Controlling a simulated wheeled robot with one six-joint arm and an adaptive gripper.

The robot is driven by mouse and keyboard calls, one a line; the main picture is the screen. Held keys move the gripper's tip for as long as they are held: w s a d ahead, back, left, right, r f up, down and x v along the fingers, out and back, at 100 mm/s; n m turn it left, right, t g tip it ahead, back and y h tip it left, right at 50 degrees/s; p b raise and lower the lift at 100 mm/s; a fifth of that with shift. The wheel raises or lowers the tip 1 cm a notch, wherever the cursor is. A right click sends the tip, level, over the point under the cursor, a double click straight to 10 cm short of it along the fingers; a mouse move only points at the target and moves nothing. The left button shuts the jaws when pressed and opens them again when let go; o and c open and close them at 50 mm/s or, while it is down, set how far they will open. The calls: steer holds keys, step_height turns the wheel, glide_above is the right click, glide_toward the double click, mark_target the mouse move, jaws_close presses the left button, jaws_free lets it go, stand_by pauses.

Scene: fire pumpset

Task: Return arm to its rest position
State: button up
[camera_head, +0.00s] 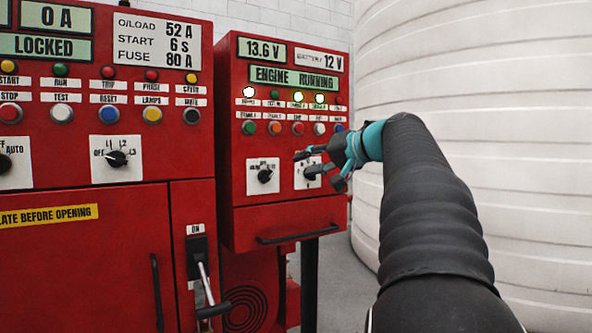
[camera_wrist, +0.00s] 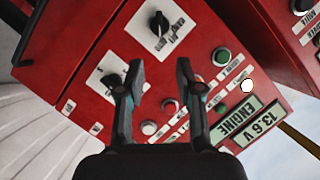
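My gripper (camera_head: 318,166) is at the end of my arm, in front of the right red panel (camera_head: 290,220) in the head view. In the wrist view my gripper (camera_wrist: 159,68) has its two fingers apart with nothing between them. Its right-hand selector knob (camera_head: 312,172) is partly covered by my gripper in the head view. In the wrist view this knob (camera_wrist: 112,82) shows close beside the left finger; I cannot tell whether they touch. The left selector knob (camera_head: 265,175) is clear of the fingers, and it also shows in the wrist view (camera_wrist: 160,27).
A larger red cabinet (camera_head: 100,260) stands at the left, with a lever (camera_head: 204,283) at its right side. A handle bar (camera_head: 298,233) sticks out below the right panel. A large pale ribbed tank (camera_head: 500,130) stands at the right, behind my arm. The right display reads "ENGINE RUNNING".

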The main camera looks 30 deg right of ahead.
steer(key=s+d+f+m+g+h, duration=0.1)
steer(key=d+f+m+g+h, duration=0.25)
steer(key=f, duration=0.95)
steer(key=s+a+f+g, duration=0.2)
steer(key=s+a+f, duration=0.2)
steer(key=f, duration=0.3)
steer(key=s+a+f+n+g, duration=0.1)
steer(key=s+a+f+n, duration=0.3)
steer(key=s+a+f, duration=0.4)
steer(key=s+a+f+n+g+h+p, duration=0.1)
steer(key=s+a+f+n+g, duration=0.1)
steer(key=s+a+f+n, duration=0.3)
steer(key=shift+s+a+f+p, duration=0.3)
steer(key=shift+s+a+f, duration=1.95)
steer(key=shift+s+a, duration=2.75)
